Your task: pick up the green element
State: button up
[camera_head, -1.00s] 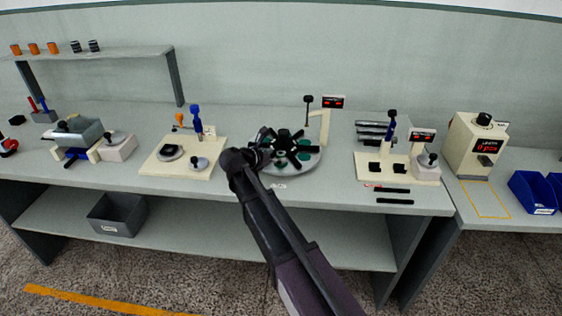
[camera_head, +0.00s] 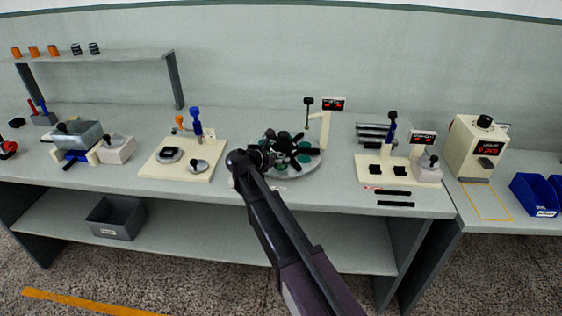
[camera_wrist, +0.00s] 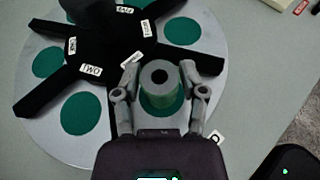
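The green element (camera_wrist: 159,92) is a short upright cylinder with a grey top and dark centre hole. It stands on the round grey plate (camera_wrist: 215,95), between the arms of a black star-shaped holder (camera_wrist: 105,45). In the wrist view my gripper (camera_wrist: 158,70) is open, with one finger on each side of the element. The gaps are narrow, and I cannot tell whether either finger touches it. In the head view my gripper (camera_head: 268,153) is at the left front of the plate (camera_head: 312,166), and my arm hides part of it.
Flat green discs (camera_wrist: 81,113) mark the plate. A post with a red display (camera_head: 333,103) stands behind it. A cream board with a blue-handled device (camera_head: 197,125) is to the left, and a cream station (camera_head: 398,173) is to the right. Bare bench lies in between.

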aim_at(281, 155)
grip_shut()
jog(key=shift+r, duration=0.1)
notch_tip(281, 155, up, 4)
jog(key=p, duration=0.3)
jog(key=shift+f+p, duration=0.25)
jog(key=shift+p, duration=0.15)
jog(key=s+d+r+p, duration=0.1)
jog(key=s, duration=1.5)
jog(key=shift+d+r, duration=0.15)
jog(key=shift+d, duration=0.2)
